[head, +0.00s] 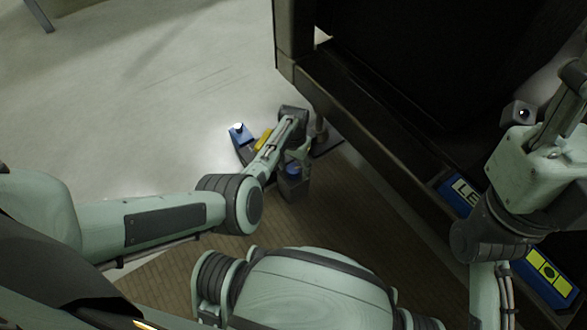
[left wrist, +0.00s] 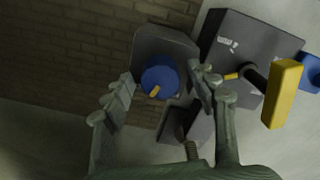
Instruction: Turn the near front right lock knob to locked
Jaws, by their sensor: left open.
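A round blue lock knob (left wrist: 160,76) with a short yellow pointer sits on a dark grey housing (left wrist: 150,42) in the left wrist view. The pointer points down and slightly left in that picture. My left gripper (left wrist: 161,82) is open, with one finger on each side of the knob; I see gaps between the fingers and the knob, wider on the left. In the head view the knob (head: 293,168) shows small under my left gripper (head: 299,154), which partly hides it. My right arm shows at the right of the head view, but its fingers cannot be made out.
A dark box (left wrist: 232,50) with white marking and a yellow-handled lever (left wrist: 283,94) stand right beside the knob. A blue part (left wrist: 311,72) is beyond them. In the head view, a large dark frame (head: 370,130) and a blue label (head: 462,190) are right; open floor (head: 130,90) is left.

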